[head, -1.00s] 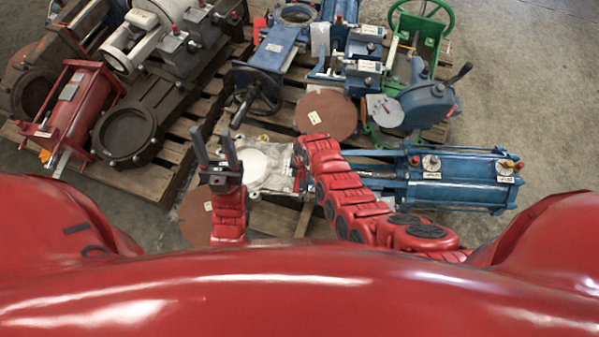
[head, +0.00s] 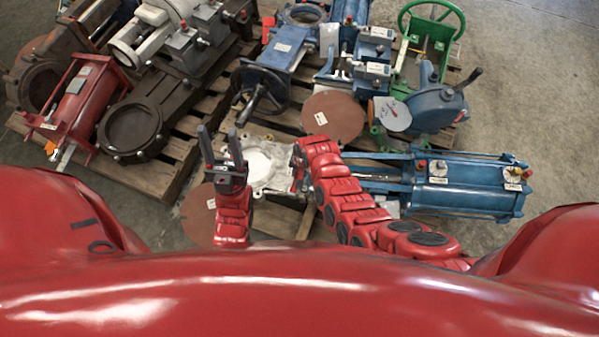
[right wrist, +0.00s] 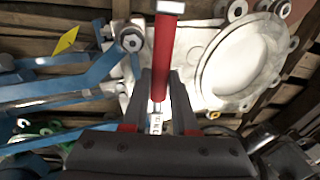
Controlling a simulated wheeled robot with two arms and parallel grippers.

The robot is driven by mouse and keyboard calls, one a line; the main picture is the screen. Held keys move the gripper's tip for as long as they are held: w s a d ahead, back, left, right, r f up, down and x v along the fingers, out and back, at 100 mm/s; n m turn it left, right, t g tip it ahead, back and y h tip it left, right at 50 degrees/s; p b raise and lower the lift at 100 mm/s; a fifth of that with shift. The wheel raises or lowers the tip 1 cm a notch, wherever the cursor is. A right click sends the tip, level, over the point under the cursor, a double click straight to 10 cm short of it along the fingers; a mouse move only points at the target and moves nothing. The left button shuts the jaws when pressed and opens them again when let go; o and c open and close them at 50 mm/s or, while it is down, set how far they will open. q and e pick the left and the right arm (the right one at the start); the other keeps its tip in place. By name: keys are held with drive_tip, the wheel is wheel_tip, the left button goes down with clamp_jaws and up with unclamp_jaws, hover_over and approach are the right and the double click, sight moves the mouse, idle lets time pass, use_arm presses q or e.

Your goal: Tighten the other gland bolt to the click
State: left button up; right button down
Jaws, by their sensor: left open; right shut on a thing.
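A red tool with silver ends (right wrist: 166,55), apparently a wrench, stands between the fingers of my right gripper (right wrist: 168,100) in the right wrist view. The gripper is shut on it. Its far end lies over the pale valve body (right wrist: 185,75), which has a round, dished face. I cannot tell whether it touches a bolt. No gland bolt can be made out with certainty. The valve body also shows in the head view (head: 270,183). There my right gripper (head: 299,165) is at its right side, mostly hidden by my arm. My left gripper (head: 220,147) is open and empty, left of the valve body.
A blue actuator (head: 462,185) with long yoke arms lies right of the valve body. A rusty disc (head: 333,118), a black handwheel (head: 259,92) and a blue gearbox (head: 435,105) crowd behind. A red cylinder (head: 82,105) sits at left. Bare floor (head: 540,90) shows at right.

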drive_tip(key=shift+a, duration=0.15)
drive_tip(key=shift+w+a+m+b, duration=0.15)
drive_tip(key=shift+a+m+b, duration=0.15)
drive_tip(key=shift+a+b, duration=0.2)
drive_tip(key=shift+d, duration=0.15)
drive_tip(key=shift+d+r+p, duration=0.15)
drive_tip(key=shift+d+p, duration=0.1)
drive_tip(key=shift+p, duration=0.15)
drive_tip(key=shift+s+d+n+p, duration=0.25)
drive_tip(key=shift+d+n+p, duration=0.6)
drive_tip(key=shift+d, duration=0.2)
drive_tip(key=shift+r+p, duration=0.65)
drive_tip(key=shift+p, duration=0.05)
idle(1.6)
drive_tip(key=shift+a+r+p, duration=0.2)
drive_tip(key=shift+r+p, duration=1.4)
drive_tip(key=shift+r, duration=0.35)
drive_tip(key=shift+d, duration=0.1)
